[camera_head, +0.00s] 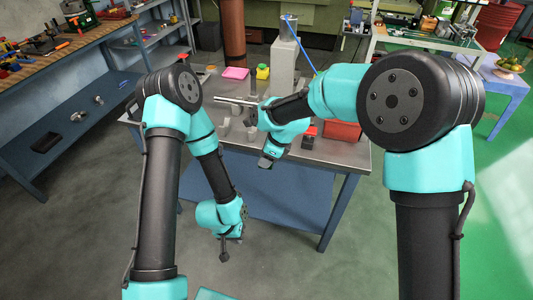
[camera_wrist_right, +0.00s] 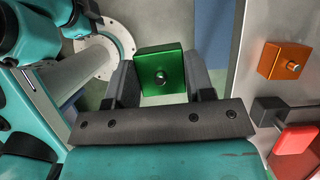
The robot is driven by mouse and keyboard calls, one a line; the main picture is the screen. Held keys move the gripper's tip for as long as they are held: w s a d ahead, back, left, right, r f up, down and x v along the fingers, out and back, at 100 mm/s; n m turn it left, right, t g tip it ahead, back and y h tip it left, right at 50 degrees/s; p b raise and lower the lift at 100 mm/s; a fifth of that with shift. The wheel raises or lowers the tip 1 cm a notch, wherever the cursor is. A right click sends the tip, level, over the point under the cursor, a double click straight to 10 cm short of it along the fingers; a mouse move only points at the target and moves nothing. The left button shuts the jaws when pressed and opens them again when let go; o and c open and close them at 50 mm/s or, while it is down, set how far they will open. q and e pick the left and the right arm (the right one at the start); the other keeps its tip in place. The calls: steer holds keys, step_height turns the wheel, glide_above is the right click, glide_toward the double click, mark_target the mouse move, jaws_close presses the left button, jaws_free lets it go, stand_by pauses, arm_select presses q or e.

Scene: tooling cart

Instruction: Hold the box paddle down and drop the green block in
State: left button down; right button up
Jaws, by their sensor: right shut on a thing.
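In the head view my right gripper (camera_head: 267,162) is in front of the cart's near edge, and the block cannot be made out there. A red paddle (camera_wrist_right: 296,139) with a dark block beside it lies right of the gripper in the wrist view. In the head view a red-topped dark piece (camera_head: 311,130) stands near the front edge, beside a red box (camera_head: 344,130). My left gripper (camera_head: 224,252) hangs low before the cart, apart from everything; its jaws are unclear.
An orange block with a knob (camera_wrist_right: 284,61) is on the cart top. A pink piece (camera_head: 235,73), a yellow piece (camera_head: 262,72) and a tall grey post (camera_head: 284,62) stand farther back. My right arm covers part of the cart top. The floor in front is clear.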

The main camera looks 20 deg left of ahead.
steer(key=shift+r, duration=0.1)
stand_by(0.3)
steer(key=shift+r, duration=2.95)
steer(key=shift+w, duration=0.1)
steer(key=w+d+r, duration=0.2)
steer(key=w+d, duration=0.6)
steer(key=d, duration=0.2)
steer(key=w+d+r, duration=0.2)
steer(key=w+d, duration=0.7)
steer(key=d, duration=0.1)
steer(key=shift+m, duration=0.3)
step_height(320, 180, down, 4)
steer(key=shift+s+f, duration=0.1)
steer(key=shift+s, duration=0.05)
